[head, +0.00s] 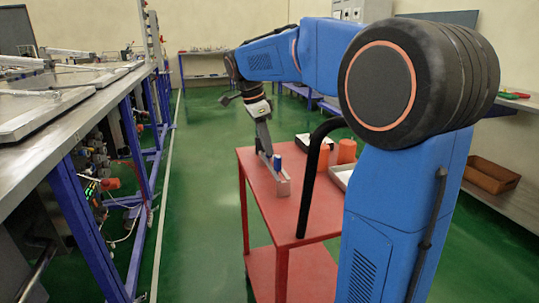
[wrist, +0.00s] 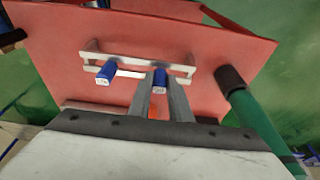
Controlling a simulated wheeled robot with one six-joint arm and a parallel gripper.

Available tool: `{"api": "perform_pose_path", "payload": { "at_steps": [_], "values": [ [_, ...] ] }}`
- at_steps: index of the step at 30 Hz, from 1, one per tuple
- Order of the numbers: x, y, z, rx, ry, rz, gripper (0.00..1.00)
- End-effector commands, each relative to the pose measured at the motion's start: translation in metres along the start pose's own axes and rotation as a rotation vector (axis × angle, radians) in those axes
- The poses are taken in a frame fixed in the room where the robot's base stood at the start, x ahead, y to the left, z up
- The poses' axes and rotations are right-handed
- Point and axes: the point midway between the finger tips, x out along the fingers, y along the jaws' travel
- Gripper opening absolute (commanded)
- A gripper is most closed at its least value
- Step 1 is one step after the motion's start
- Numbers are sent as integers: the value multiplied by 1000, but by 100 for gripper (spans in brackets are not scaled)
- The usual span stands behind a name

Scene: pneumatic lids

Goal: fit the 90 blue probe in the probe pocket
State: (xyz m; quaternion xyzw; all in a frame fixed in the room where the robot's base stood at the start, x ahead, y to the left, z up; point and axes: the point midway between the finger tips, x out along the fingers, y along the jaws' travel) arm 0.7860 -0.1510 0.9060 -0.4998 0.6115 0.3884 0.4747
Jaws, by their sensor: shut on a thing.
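My gripper (wrist: 161,88) is shut on a blue probe (wrist: 159,79) with a pale label on its end; the label is too small to read surely. The held probe is at the right part of a pale metal rack (wrist: 130,72) on the red table. I cannot tell whether it is seated in the rack or lifted. A second blue probe (wrist: 106,71) with a labelled end stands at the rack's left part. In the head view, my gripper (head: 265,150) points down at the rack (head: 281,186), beside a blue probe (head: 277,163). I cannot make out the probe pocket.
The red table (head: 258,172) also carries orange cups (head: 346,151) and a pale tray (head: 339,177). A dark curved handle (head: 311,185) rises at its near side. A long workbench (head: 75,115) stands at left. Green floor (head: 195,200) between is clear.

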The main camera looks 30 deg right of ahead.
Motion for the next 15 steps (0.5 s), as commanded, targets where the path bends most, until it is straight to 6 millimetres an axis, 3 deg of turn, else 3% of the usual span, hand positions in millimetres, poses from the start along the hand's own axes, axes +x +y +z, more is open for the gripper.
{"api": "perform_pose_path", "payload": {
  "at_steps": [15],
  "values": [
    [-25,0,-6,0,0,-1,0]
  ]
}}
